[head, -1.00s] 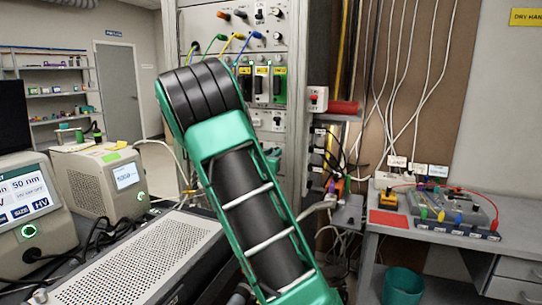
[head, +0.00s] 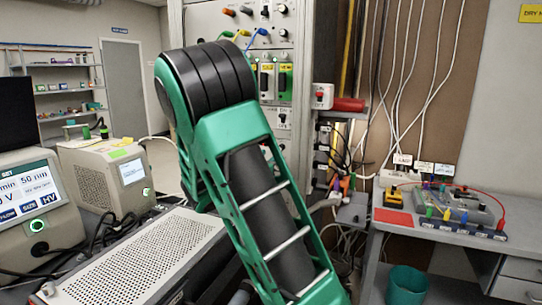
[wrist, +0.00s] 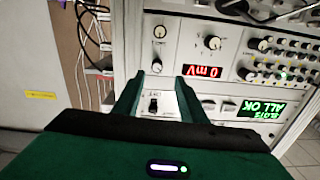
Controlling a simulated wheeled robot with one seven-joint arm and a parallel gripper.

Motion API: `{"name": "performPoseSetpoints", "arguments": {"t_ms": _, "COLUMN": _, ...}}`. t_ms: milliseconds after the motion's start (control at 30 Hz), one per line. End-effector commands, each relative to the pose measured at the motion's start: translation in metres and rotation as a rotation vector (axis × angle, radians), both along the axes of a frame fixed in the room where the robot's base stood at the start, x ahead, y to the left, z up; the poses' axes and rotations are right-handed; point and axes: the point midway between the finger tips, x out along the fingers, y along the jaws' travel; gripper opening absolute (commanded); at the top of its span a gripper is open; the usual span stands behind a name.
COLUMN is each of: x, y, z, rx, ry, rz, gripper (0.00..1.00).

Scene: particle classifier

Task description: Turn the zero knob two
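In the wrist view, which shows the panel upside down, my gripper (wrist: 158,92) is open, with its two green fingers apart and nothing between them. Beyond the fingers is a light panel. A round knob (wrist: 159,32) sits at its upper middle, with a smaller knob (wrist: 157,66) below it near the fingertips. Another round knob (wrist: 211,42) is to the right, above a red "0 mV" display (wrist: 202,71). A black toggle switch (wrist: 153,104) shows between the fingers. I cannot read which knob is zero knob two. In the head view my arm hides the gripper.
The instrument rack (head: 278,22) stands behind my arm in the head view. Cables hang along the rack's side (wrist: 88,35) in the wrist view. A perforated metal case (head: 150,255) lies low in front. A grey bench (head: 455,240) with electronics stands at right.

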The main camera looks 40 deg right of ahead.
Motion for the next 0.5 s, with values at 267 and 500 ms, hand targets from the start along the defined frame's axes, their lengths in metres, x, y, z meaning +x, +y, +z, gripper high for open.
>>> {"name": "performPoseSetpoints", "arguments": {"t_ms": 267, "x": -0.01, "y": 0.026, "z": -0.001, "rx": 0.002, "ry": 0.001, "rz": 0.002, "gripper": 0.38}}
{"name": "performPoseSetpoints", "arguments": {"t_ms": 500, "x": -0.011, "y": 0.028, "z": -0.001, "rx": 0.001, "ry": 0.0, "rz": 0.0, "gripper": 0.38}}
